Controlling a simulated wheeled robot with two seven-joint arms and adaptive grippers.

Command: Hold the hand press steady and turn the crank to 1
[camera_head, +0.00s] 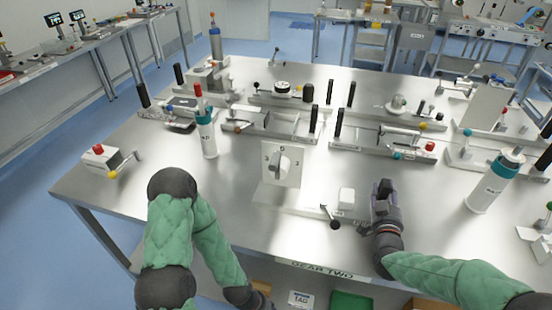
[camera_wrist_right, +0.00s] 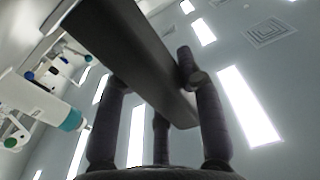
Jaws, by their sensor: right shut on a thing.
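What I take to be the hand press stands near the front of the steel table. Its white upright dial plate (camera_head: 294,157) carries numbers and a grey pointer. My right gripper (camera_head: 382,190) is at the right end of the press.
A white bottle with a teal band (camera_head: 206,135) stands left, and another (camera_head: 489,190) stands right. Several levered fixtures fill the back of the table. A small box with a red knob (camera_head: 100,153) sits at the left edge.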

